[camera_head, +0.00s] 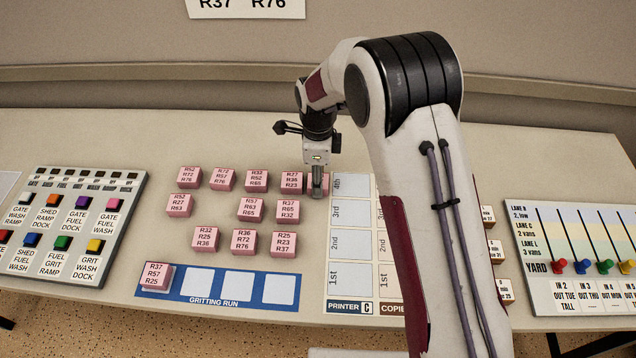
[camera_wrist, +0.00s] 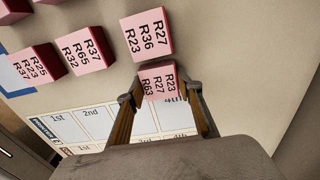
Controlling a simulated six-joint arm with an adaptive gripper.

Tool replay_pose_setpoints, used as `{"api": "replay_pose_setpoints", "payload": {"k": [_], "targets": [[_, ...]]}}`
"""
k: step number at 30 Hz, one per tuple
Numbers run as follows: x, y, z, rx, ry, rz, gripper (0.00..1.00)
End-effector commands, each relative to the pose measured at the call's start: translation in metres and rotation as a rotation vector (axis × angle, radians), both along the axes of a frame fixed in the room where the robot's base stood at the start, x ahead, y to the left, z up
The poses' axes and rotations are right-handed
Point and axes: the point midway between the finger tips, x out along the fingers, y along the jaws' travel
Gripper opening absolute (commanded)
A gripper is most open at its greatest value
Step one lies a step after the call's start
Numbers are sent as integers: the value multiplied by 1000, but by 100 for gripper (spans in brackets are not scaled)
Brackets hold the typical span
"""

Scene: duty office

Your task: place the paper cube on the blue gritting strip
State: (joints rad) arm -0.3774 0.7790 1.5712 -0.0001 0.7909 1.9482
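Several pink paper cubes with printed R-numbers stand in rough rows on the desk, such as the R27 R36 R23 cube (camera_head: 291,182), which also shows in the wrist view (camera_wrist: 147,33). My gripper (camera_head: 317,192) points down at the right end of the back row, over a cube that it mostly hides in the head view. In the wrist view my open fingers (camera_wrist: 163,88) straddle this R23 R27 R63 cube (camera_wrist: 157,82), with a gap visible at its right side. The blue gritting strip (camera_head: 233,301) lies at the front left; an R37 R57 R25 cube (camera_head: 155,275) stands on its leftmost square. Three white squares are bare.
A printer board (camera_head: 349,246) with 1st to 4th squares lies just right of my gripper, partly behind my arm. A button panel (camera_head: 75,235) stands at left and a yard lever panel (camera_head: 575,290) at right. Several cubes stand between my gripper and the strip.

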Motion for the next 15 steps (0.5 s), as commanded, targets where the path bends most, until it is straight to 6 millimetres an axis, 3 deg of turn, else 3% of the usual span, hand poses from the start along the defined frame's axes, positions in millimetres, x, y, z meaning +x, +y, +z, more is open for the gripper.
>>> {"api": "replay_pose_setpoints", "payload": {"k": [15], "targets": [[0,0,3,0,-1,0,10]]}}
